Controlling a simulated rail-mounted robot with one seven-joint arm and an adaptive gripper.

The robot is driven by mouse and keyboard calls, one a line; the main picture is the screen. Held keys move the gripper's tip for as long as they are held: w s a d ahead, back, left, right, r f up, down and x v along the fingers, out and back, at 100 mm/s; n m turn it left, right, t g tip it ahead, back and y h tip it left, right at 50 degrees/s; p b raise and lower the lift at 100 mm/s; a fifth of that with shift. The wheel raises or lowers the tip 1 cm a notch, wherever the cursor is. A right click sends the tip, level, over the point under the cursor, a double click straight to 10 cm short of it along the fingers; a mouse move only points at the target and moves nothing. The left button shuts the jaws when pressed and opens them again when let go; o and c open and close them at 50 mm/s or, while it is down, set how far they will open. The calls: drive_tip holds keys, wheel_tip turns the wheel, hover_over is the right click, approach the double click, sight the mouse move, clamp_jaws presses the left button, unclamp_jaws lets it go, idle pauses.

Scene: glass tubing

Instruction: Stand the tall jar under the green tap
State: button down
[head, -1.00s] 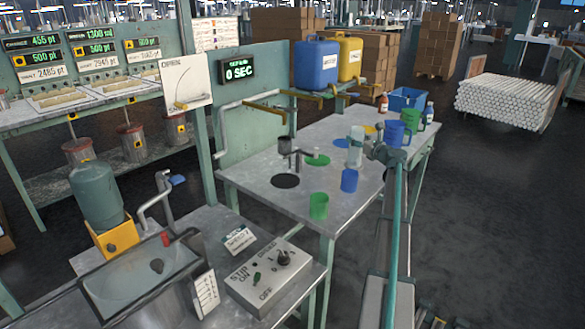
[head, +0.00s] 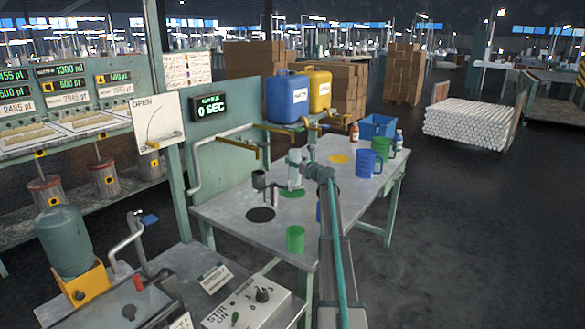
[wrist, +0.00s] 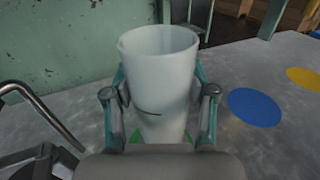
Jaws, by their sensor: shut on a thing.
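The tall jar is pale, translucent and open at the top; it fills the middle of the wrist view (wrist: 158,75). My gripper (wrist: 160,98) is shut on it, one finger on each side. In the head view the jar (head: 294,158) stands upright in my gripper (head: 297,173), over or at the green disc (head: 292,193). Green edges of the disc show beside the jar's foot in the wrist view (wrist: 187,137). I cannot tell if the jar touches the table. Taps hang below the blue canister (head: 287,98) and yellow canister (head: 319,88); I cannot make out a green one.
A grey spouted fixture (head: 260,181) stands left of the jar by a black disc (head: 261,214). A green cup (head: 295,238) is in front. A blue jug (head: 367,163) stands at the right. Blue (wrist: 254,107) and yellow (wrist: 304,78) discs are clear in the wrist view.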

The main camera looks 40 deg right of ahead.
sight(292, 167)
drive_tip(key=shift+w, duration=0.25)
drive_tip(key=f, duration=0.2)
drive_tip(key=shift+w+a+f, duration=0.25)
drive_tip(key=shift+w+f, duration=0.05)
drive_tip(key=shift+w, duration=0.1)
drive_tip(key=shift+f, duration=0.5)
drive_tip(key=shift+c, duration=1.8)
unclamp_jaws()
